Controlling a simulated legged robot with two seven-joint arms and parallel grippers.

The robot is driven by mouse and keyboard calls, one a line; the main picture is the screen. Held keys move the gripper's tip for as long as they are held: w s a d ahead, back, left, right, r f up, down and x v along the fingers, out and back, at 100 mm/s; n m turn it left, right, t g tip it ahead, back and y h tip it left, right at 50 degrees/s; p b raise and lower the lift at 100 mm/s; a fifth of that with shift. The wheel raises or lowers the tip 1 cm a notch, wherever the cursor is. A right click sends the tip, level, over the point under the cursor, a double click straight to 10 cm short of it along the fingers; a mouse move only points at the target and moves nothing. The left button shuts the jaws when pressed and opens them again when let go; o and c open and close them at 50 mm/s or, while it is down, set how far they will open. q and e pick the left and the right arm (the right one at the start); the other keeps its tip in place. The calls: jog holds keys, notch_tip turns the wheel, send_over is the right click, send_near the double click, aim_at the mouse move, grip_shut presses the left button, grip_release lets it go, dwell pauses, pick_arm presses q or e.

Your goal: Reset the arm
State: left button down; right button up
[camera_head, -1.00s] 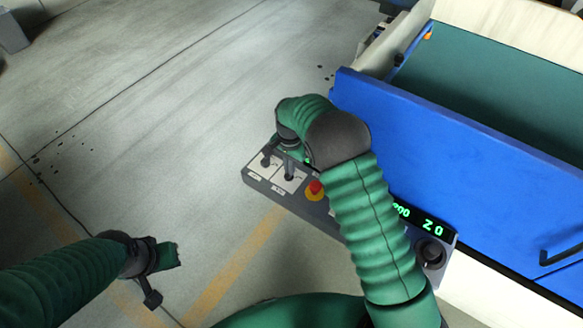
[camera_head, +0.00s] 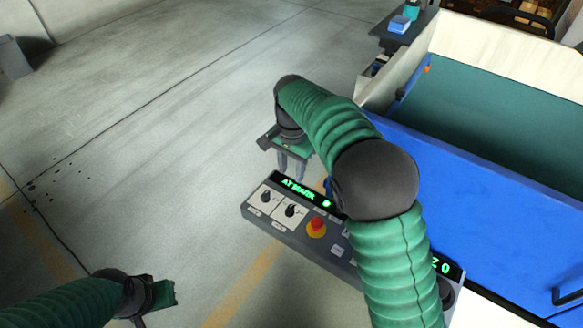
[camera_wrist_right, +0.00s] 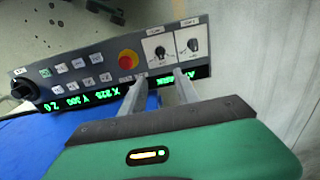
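My right gripper (camera_head: 291,172) hangs above the far edge of a grey control panel (camera_head: 290,237), apart from it. Its two fingers are spread with nothing between them; the right wrist view also shows them open (camera_wrist_right: 157,88) in front of the panel. The panel carries a left black rotary switch (camera_head: 266,197) and a right one (camera_head: 290,211), both clear of the gripper. Beside them is a red stop button (camera_head: 317,223) on a yellow base.
A blue machine tank (camera_head: 480,200) with a green inside stands at the right. My right forearm hides part of the panel and its green display (camera_head: 300,188). A dark stand with a blue box (camera_head: 399,24) is at the top. The concrete floor (camera_head: 150,130) at the left is open.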

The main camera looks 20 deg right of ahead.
jog(key=shift+s+a+r, duration=0.1)
jog(key=shift+r, duration=0.2)
jog(key=s+d+f+n+t, duration=0.1)
jog(key=s+f+n, duration=0.3)
jog(key=s, duration=0.6)
jog(key=s+d+f+n+t, duration=0.1)
jog(key=s+f+n, duration=0.3)
jog(key=s, duration=0.7)
jog(key=shift+s+d+n, duration=0.3)
jog(key=shift+d+n, duration=0.05)
jog(key=shift+n, duration=0.85)
jog(key=shift+f, duration=0.1)
